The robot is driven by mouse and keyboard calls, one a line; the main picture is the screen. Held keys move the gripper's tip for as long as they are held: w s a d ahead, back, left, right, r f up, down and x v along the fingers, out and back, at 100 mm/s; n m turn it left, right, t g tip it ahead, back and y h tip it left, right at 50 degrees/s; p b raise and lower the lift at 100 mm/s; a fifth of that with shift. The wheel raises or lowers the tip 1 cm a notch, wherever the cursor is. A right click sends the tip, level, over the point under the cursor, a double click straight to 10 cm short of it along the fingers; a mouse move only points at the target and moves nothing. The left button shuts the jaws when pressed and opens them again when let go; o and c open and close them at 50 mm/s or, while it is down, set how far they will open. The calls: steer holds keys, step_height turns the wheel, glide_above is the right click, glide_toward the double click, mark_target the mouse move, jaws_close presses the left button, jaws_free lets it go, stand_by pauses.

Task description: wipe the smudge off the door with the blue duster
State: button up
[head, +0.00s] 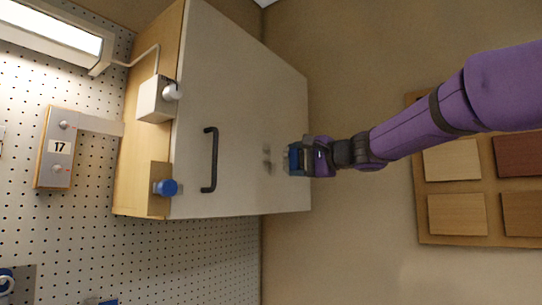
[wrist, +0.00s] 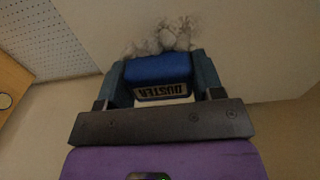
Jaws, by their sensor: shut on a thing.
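The white cabinet door (head: 245,95) fills the middle of the head view. A grey smudge (head: 267,158) marks its lower right area. In the wrist view the smudge (wrist: 168,38) lies just beyond the duster. My gripper (head: 297,159) is at the door's right part, just right of the smudge. In the wrist view my gripper (wrist: 163,80) is shut on the blue duster (wrist: 158,68), which has a label reading DUSTER. The duster also shows as a small blue patch in the head view (head: 293,160). I cannot tell whether it touches the door.
A black handle (head: 210,160) stands out from the door, left of the smudge. A blue knob (head: 166,187) and a white box (head: 156,100) are on the cabinet's side. A board of wood samples (head: 455,212) hangs at right.

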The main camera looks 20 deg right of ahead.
mark_target(262, 164)
steer(key=shift+a, duration=0.25)
steer(key=shift+w+a+f, duration=0.1)
steer(key=shift+w+a, duration=0.25)
steer(key=shift+w, duration=0.05)
steer(key=shift+x, duration=2.4)
steer(key=shift+x, duration=0.95)
steer(key=shift+d, duration=0.1)
